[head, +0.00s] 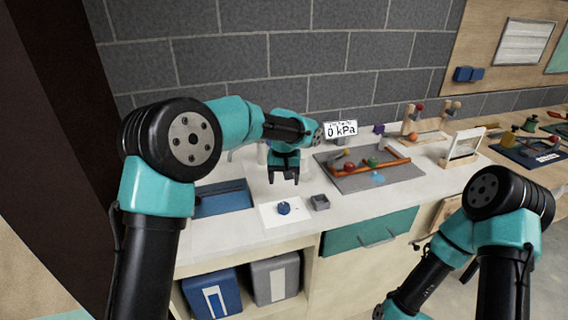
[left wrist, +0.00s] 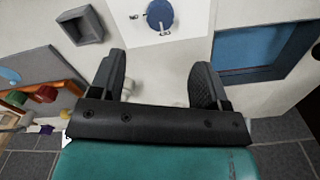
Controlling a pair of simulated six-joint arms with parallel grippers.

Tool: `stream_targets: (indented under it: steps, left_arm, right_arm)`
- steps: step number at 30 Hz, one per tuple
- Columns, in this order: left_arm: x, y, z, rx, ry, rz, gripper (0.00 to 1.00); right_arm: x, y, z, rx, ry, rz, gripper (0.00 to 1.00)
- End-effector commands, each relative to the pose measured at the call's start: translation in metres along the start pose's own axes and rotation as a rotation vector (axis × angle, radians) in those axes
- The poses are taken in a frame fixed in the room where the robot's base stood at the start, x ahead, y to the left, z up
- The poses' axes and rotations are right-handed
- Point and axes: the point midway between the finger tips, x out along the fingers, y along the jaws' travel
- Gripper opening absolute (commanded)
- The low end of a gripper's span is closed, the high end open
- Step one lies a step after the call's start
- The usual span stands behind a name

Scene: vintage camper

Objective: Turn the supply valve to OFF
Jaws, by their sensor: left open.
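A round blue knob (head: 284,208) sits on a white plate (head: 270,217) on the counter. My left gripper (head: 284,180) is above and slightly behind the knob, fingers pointing down. It is open and empty, its two fingers (left wrist: 160,62) apart and not touching the knob. A display (head: 341,130) reads 0 kPa. My right gripper is out of view.
A small grey square box (head: 320,202) stands just right of the plate. A blue recessed basin (head: 222,200) is to the left. A grey tray (head: 345,183) with an orange pipe and red and green parts lies farther right. A brick wall (head: 260,60) is behind.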

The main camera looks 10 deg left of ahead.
Motion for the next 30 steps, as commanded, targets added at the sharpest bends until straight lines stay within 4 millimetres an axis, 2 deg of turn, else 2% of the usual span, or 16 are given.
stream_targets:
  steps: [3, 6, 12, 24, 28, 30]
  left_arm:
    - [-0.024, 0.000, 0.000, -0.001, 0.002, 0.001, 0.70]
    - [-0.039, 0.000, -0.001, -0.001, 0.002, 0.001, 0.70]
    - [-0.054, 0.000, 0.000, 0.000, 0.001, 0.000, 0.70]
    - [-0.054, 0.001, 0.001, 0.001, 0.000, 0.004, 0.70]
    - [-0.041, 0.012, 0.008, 0.014, 0.000, 0.041, 0.70]
    - [-0.027, 0.022, 0.016, 0.023, 0.003, 0.082, 0.70]
  right_arm:
    - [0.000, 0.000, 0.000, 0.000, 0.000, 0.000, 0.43]
    - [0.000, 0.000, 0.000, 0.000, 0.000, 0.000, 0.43]
    - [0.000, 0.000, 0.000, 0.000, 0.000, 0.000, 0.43]
    - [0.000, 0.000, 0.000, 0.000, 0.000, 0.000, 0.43]
    - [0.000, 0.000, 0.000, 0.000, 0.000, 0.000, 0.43]
    - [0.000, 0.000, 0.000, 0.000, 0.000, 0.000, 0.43]
